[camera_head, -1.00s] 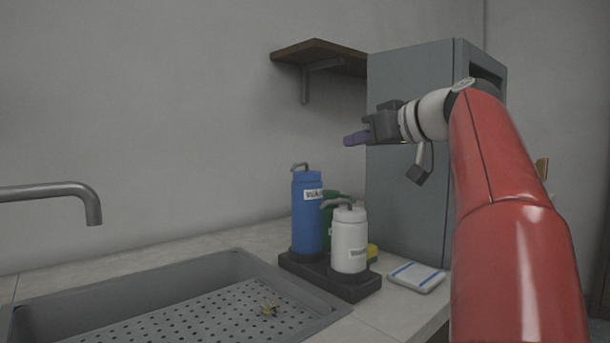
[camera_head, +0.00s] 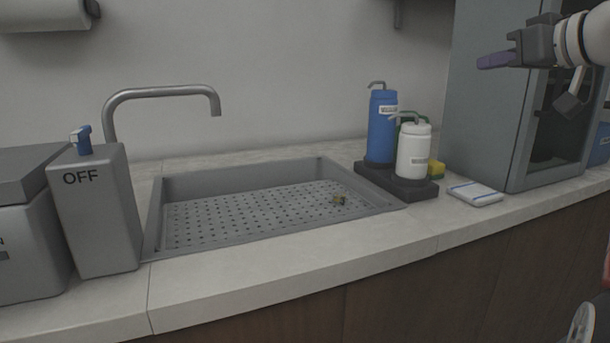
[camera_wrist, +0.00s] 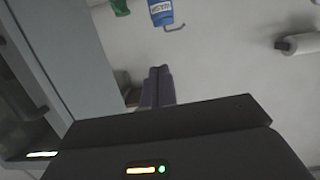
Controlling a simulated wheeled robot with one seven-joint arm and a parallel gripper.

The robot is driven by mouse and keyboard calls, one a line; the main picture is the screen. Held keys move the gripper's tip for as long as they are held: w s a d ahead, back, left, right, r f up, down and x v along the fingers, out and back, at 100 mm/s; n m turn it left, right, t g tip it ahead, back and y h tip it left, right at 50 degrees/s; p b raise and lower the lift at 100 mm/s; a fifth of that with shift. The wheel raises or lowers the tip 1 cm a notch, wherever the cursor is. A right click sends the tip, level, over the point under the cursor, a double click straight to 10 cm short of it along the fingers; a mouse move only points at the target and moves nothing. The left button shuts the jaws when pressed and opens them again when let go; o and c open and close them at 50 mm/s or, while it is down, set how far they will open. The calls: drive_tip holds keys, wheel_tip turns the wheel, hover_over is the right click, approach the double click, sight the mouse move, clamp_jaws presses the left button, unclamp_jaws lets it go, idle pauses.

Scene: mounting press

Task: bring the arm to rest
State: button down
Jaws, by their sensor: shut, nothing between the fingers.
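My gripper (camera_head: 496,60) is at the upper right in the head view, in front of the tall grey cabinet. It is raised well above the counter, with its purple fingers pointing left. In the wrist view the two purple fingers (camera_wrist: 158,86) lie side by side, shut, with nothing held. Only the end of my arm shows in the head view; most of the rest is outside the picture.
The grey cabinet (camera_head: 490,100) stands close to my gripper. Blue (camera_head: 381,128) and white (camera_head: 413,152) bottles stand in a black tray (camera_head: 398,187). The sink (camera_head: 300,225), faucet (camera_head: 160,93) and OFF box (camera_head: 97,215) are leftward. Air left of the gripper is clear.

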drive_tip(key=s+a+f+m+g+h, duration=0.1)
drive_tip(key=s+a+f+g, duration=0.2)
drive_tip(key=f, duration=0.4)
drive_tip(key=s+a+f+m+g+h, duration=0.1)
drive_tip(key=s+a+f+m, duration=0.15)
drive_tip(key=a+f, duration=0.35)
drive_tip(key=s+a+f+m+g+h, duration=0.1)
drive_tip(key=s+a+f, duration=0.25)
drive_tip(key=f, duration=0.45)
drive_tip(key=s+a+f+g+h, duration=0.1)
drive_tip(key=s+f, duration=0.6)
drive_tip(key=f, duration=0.4)
drive_tip(key=s+a+f+g+h, duration=0.1)
drive_tip(key=s+f+g, duration=0.1)
drive_tip(key=s+f, duration=0.6)
wheel_tip(320, 180, down, 3)
drive_tip(key=shift+s+a+f+g+h, duration=0.15)
drive_tip(key=shift+a+g+h, duration=0.15)
drive_tip(key=shift+h, duration=0.1)
